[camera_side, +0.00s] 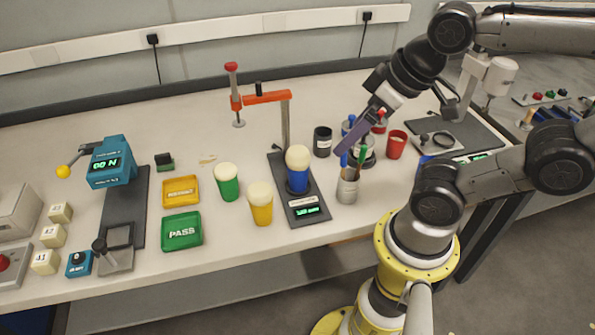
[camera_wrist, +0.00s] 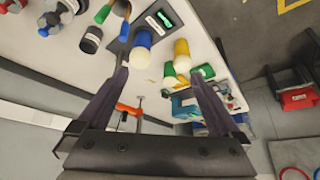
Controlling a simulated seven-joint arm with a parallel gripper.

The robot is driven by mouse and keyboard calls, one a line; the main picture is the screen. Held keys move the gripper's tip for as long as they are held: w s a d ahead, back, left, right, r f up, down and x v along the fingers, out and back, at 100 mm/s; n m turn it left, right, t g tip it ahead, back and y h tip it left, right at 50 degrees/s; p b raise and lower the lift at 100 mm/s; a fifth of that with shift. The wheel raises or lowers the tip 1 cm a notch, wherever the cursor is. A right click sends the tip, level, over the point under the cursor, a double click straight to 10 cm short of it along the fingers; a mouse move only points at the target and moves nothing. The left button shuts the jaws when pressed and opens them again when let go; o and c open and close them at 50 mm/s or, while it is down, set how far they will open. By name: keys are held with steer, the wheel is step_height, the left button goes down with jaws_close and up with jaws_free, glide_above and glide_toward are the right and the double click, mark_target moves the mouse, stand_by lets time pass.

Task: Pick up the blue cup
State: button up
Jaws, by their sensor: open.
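The blue cup (camera_side: 297,184) has a domed cream top and stands upright on a dark scale plate (camera_side: 300,212) with a green display. In the wrist view the blue cup (camera_wrist: 143,38) lies beyond my fingertips, towards the top and a little left of centre. My gripper (camera_side: 340,149) is to the right of the cup and tilted down towards the bench in the side view. In the wrist view my gripper (camera_wrist: 160,78) has its two fingers wide apart, with nothing held between them.
An orange clamp arm (camera_side: 266,97) on a post stands behind the cup. A yellow cup (camera_side: 261,208) and a green cup (camera_side: 228,187) are to its left.

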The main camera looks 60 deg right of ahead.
steer(key=n+g+h, duration=0.4)
steer(key=n+h, duration=0.1)
steer(key=n, duration=1.2)
glide_above(298, 173)
steer(key=s, duration=0.2)
step_height(298, 173, down, 5)
steer(key=w+a+f+n, duration=0.2)
steer(key=a+f+n, duration=0.1)
steer(key=a+f, duration=0.15)
steer(key=shift+h, duration=0.4)
steer(key=x, duration=1.3)
steer(key=shift+s+d+f, duration=0.2)
steer(key=shift+d+f, duration=0.1)
steer(key=shift+f, duration=0.05)
